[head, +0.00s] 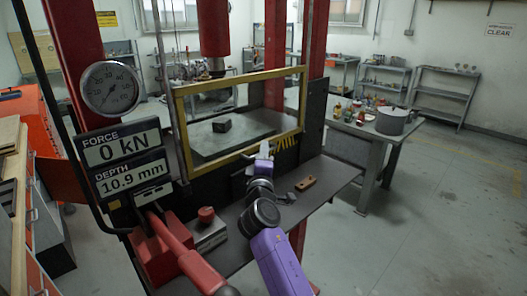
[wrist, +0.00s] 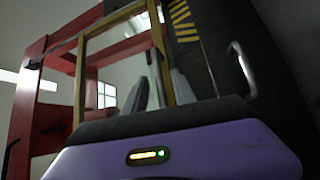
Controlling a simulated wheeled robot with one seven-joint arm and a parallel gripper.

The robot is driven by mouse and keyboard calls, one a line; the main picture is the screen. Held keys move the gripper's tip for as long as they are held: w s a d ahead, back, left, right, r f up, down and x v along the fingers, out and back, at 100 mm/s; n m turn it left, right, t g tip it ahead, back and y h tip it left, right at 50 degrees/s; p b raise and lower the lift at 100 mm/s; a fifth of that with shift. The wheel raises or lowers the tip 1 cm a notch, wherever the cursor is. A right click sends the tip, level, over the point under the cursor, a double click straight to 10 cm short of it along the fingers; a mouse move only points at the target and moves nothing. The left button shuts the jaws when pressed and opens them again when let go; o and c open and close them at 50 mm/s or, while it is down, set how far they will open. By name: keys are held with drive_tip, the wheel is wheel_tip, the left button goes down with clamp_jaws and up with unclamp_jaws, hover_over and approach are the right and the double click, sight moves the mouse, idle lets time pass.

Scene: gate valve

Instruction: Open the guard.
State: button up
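The guard is a clear panel in a yellow frame (head: 180,135) across the front of the red press, and it looks closed. Its yellow frame also shows in the wrist view (wrist: 80,85). My gripper (head: 264,148) is by the frame's lower edge, right of its middle, in the head view. In the wrist view my gripper (wrist: 160,92) has two grey fingers standing apart, with a yellow post showing between them; I cannot tell if they touch it. A silver bar handle (wrist: 243,68) is on a dark panel, right of the fingers.
The display (head: 122,145) reads 0 kN and 10.9 mm. A red lever (head: 175,245) and a red-knobbed box (head: 207,228) stand at front left.

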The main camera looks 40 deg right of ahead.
drive_tip(key=shift+w+d, duration=0.35)
drive_tip(key=shift+c, duration=0.4)
clamp_jaws()
idle(0.9)
